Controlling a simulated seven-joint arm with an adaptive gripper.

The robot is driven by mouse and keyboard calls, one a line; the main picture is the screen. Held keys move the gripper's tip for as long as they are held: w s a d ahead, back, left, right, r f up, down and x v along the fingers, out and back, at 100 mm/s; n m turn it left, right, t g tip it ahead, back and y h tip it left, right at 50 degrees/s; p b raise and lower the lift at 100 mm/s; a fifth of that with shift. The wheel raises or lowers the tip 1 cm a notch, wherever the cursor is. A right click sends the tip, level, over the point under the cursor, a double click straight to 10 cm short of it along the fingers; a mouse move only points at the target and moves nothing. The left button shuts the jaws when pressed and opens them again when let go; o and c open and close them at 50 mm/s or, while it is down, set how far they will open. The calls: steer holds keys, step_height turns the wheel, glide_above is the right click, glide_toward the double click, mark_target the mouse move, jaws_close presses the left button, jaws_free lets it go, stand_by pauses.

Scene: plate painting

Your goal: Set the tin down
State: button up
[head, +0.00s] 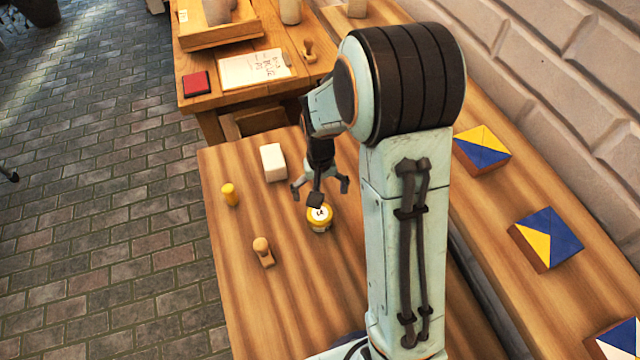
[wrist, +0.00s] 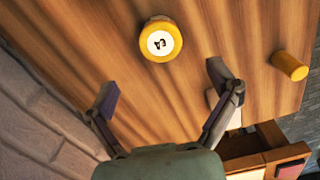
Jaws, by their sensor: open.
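A yellow round tin (head: 319,219) with a white label on its lid stands upright on the striped wooden table (head: 290,300). In the wrist view the tin (wrist: 161,39) is seen from above, ahead of my fingertips and apart from them. My gripper (head: 320,190) is above the table, just behind the tin in the head view. In the wrist view my gripper (wrist: 163,85) has its fingers spread wide with nothing between them. In the head view one dark finger overlaps the tin's top edge, and I cannot tell the height gap there.
A white block (head: 273,162), a yellow cylinder (head: 230,195) and a wooden stamp-like piece (head: 263,252) stand left of the tin. A desk with a paper (head: 254,68) and red pad (head: 196,84) is behind. Painted tiles (head: 483,150) line a bench at right.

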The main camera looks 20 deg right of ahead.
steer(key=s+a+r+n, duration=0.1)
steer(key=s+a+r, duration=0.1)
steer(key=s+r, duration=0.55)
steer(key=s+a+r+n, duration=0.1)
steer(key=s+r, duration=0.2)
steer(key=s, duration=0.3)
steer(key=s+a+r+n, duration=0.1)
steer(key=s+r, duration=0.2)
steer(key=s, duration=0.4)
steer(key=shift+a+r+y, duration=0.15)
steer(key=shift+a+y, duration=0.15)
steer(key=shift+y, duration=0.1)
